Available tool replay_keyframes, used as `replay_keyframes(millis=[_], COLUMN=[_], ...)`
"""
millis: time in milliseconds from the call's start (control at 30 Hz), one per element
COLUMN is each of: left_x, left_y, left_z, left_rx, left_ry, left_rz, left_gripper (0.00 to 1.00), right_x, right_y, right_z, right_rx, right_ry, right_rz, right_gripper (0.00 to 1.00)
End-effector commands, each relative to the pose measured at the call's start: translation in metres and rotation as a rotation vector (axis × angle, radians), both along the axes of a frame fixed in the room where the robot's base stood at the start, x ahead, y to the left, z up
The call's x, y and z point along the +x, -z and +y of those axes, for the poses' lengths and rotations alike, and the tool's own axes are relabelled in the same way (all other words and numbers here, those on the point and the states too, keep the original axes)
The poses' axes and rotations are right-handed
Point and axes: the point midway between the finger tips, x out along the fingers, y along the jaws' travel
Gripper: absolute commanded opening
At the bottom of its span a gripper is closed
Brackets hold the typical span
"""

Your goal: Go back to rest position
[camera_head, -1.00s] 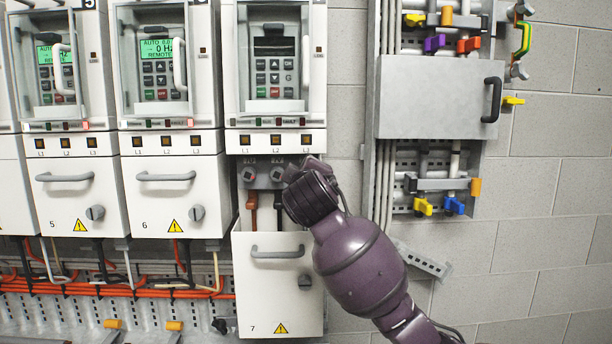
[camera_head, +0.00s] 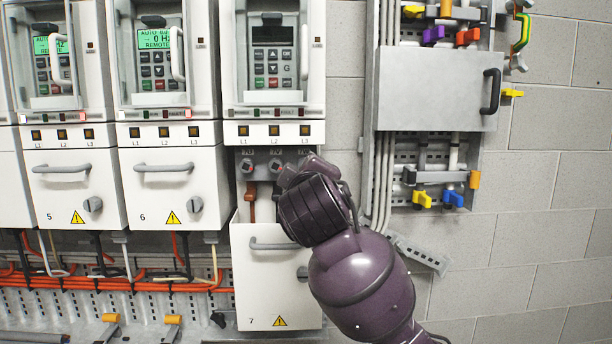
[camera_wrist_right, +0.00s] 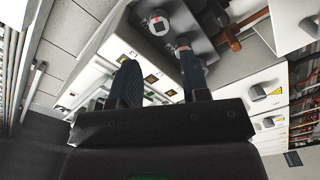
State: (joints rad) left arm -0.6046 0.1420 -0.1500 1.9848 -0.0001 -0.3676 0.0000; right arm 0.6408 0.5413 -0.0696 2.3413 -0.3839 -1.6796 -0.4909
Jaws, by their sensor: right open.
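My right arm comes in from the lower right in the head view, its purple wrist in front of drive 7. My right gripper (camera_wrist_right: 158,82) is open and empty in the right wrist view, its two dark fingers apart. In the head view the gripper end (camera_head: 292,176) is mostly hidden behind the wrist. It appears in front of the exposed terminals (camera_head: 262,165) of drive 7; whether it touches anything I cannot tell. The lower cover (camera_head: 262,285) of drive 7 sits lowered, below the terminals. My left gripper is not in view.
Drives 5 (camera_head: 60,185) and 6 (camera_head: 170,190) stand left with lower covers closed and green displays lit. Drive 7's display (camera_head: 272,33) is dark. A grey wall panel (camera_head: 430,92) with a black handle hangs right. Bare block wall (camera_head: 560,200) lies further right.

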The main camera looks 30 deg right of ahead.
Motion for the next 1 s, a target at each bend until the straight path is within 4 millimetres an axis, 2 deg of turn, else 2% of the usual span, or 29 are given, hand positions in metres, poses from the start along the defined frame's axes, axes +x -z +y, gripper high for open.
replay_keyframes(millis=[200,733,867,1000], left_x=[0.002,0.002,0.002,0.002], left_y=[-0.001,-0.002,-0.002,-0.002], left_z=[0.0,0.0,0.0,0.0], left_rx=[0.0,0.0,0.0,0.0], left_ry=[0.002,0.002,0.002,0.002], left_rz=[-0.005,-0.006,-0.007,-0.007], left_gripper=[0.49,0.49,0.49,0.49], right_x=[-0.007,-0.007,-0.006,-0.011], right_y=[0.0,0.004,0.035,0.097], right_z=[0.004,0.004,0.004,0.005], right_rx=[0.0,0.005,0.039,0.122], right_ry=[-0.001,-0.003,-0.017,-0.043], right_rz=[0.001,0.007,0.057,0.158], right_gripper=[0.42,0.42,0.42,0.42])
